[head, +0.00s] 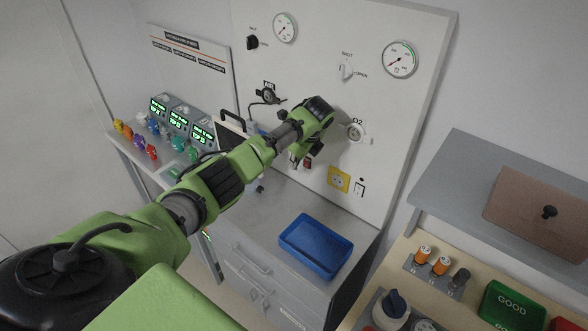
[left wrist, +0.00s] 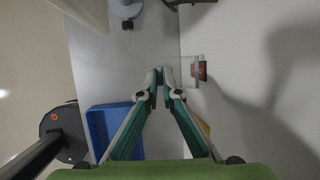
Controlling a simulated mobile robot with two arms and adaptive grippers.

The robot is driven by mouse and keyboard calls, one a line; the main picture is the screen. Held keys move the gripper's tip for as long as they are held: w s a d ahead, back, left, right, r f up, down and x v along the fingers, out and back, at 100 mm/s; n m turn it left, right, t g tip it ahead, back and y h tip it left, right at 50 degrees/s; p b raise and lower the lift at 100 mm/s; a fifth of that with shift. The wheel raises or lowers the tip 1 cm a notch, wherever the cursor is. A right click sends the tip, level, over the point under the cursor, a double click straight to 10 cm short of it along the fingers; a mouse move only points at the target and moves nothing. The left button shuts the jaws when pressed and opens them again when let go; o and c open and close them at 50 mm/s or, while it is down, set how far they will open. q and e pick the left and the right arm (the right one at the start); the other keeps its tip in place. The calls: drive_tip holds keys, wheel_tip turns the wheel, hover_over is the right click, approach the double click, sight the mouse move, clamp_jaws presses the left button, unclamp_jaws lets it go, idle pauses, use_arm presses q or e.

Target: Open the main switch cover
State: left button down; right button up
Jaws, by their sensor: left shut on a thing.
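The main switch is a small red switch (head: 308,162) low on the pale wall panel, left of the yellow socket. In the left wrist view the red switch (left wrist: 202,70) shows with a clear, pale-edged main switch cover (left wrist: 196,73) standing out in front of it. My left gripper (head: 296,160) is at the panel just left of the switch and hides part of it. In the left wrist view its fingertips (left wrist: 160,73) are close together, shut on the cover's outer side; the exact contact is hard to make out. My right gripper is not in view.
A blue tray (head: 316,246) lies on the grey counter below. The yellow socket (head: 339,180) and a round O2 fitting (head: 356,131) are on the panel to the right. A side table (head: 402,262) is at right.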

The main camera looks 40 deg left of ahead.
use_arm(q)
drive_tip(key=shift+w+r+g+b, duration=0.4)
drive_tip(key=shift+g+b, duration=0.6)
drive_tip(key=shift+b, duration=0.8)
drive_tip(key=shift+r, duration=0.1)
drive_tip(key=c, duration=2.2)
unclamp_jaws()
drive_tip(key=shift+c, duration=0.2)
